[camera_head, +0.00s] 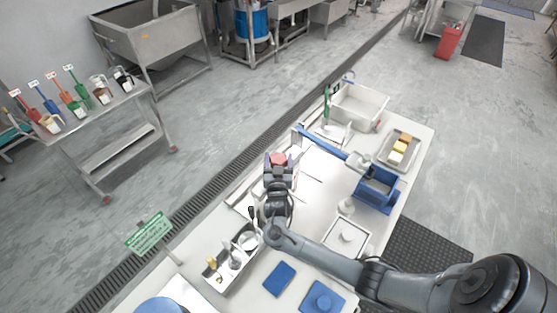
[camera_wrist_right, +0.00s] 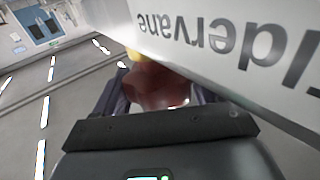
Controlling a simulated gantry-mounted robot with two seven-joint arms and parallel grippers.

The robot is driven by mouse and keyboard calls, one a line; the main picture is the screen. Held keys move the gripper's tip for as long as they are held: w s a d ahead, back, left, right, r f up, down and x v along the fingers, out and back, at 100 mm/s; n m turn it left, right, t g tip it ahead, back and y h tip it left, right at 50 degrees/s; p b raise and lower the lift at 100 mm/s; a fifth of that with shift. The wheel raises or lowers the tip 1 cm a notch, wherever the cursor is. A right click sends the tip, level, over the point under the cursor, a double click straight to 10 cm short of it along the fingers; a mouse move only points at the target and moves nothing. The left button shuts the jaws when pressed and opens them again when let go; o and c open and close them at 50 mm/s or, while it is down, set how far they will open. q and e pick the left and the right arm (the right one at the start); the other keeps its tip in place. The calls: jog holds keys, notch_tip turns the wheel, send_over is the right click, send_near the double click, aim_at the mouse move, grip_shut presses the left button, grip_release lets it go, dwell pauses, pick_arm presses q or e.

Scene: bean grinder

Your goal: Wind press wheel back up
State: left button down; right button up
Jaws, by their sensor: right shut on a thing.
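My right gripper (camera_head: 278,168) is over the far-left part of the white table and is shut on a red knob (camera_head: 277,158). The knob also shows in the right wrist view (camera_wrist_right: 155,88), dark red and held between the fingers (camera_wrist_right: 160,100). I cannot tell whether it belongs to the press wheel; the gripper hides most of what is around it. A pale panel with the lettering "Eldervane" (camera_wrist_right: 215,35) runs close past the fingers in the wrist view. My left gripper is not in view.
A blue bin (camera_head: 378,190) and a blue bar (camera_head: 325,144) lie right of the gripper. A white tub (camera_head: 358,106) and a tray with yellow blocks (camera_head: 413,150) stand at the far end. A metal caddy (camera_head: 222,283) and blue mat (camera_head: 280,279) are nearer.

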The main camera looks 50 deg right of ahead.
jog(key=shift+s+d+r+n+t+y+p, duration=0.1)
jog(key=shift+n+t+y+p, duration=0.35)
jog(key=shift+n+t+y, duration=0.55)
jog(key=n+t+y, duration=0.2)
jog(key=y, duration=0.1)
jog(key=shift+y+p, duration=0.3)
jog(key=n+t+y, duration=0.1)
jog(key=n+y, duration=0.2)
jog(key=y, duration=0.1)
jog(key=shift+t, duration=0.3)
jog(key=n+y, duration=0.2)
jog(key=shift+y+b, duration=0.3)
jog(key=shift+y, duration=0.1)
jog(key=n+y+b, duration=0.1)
jog(key=y, duration=0.1)
jog(key=n+y, duration=0.1)
jog(key=y, duration=0.1)
jog(key=shift+f+n+b, duration=0.2)
jog(key=shift+n+b, duration=0.2)
jog(key=n+g+y+b, duration=0.1)
jog(key=y+b, duration=0.1)
jog(key=y, duration=0.1)
jog(key=n+y+b, duration=0.2)
jog(key=shift+n+g+y, duration=0.3)
jog(key=shift+g+y, duration=0.1)
jog(key=shift+r+n+g+y+b, duration=0.1)
jog(key=shift+n+g+y+b, duration=0.45)
jog(key=shift+y+b, duration=0.35)
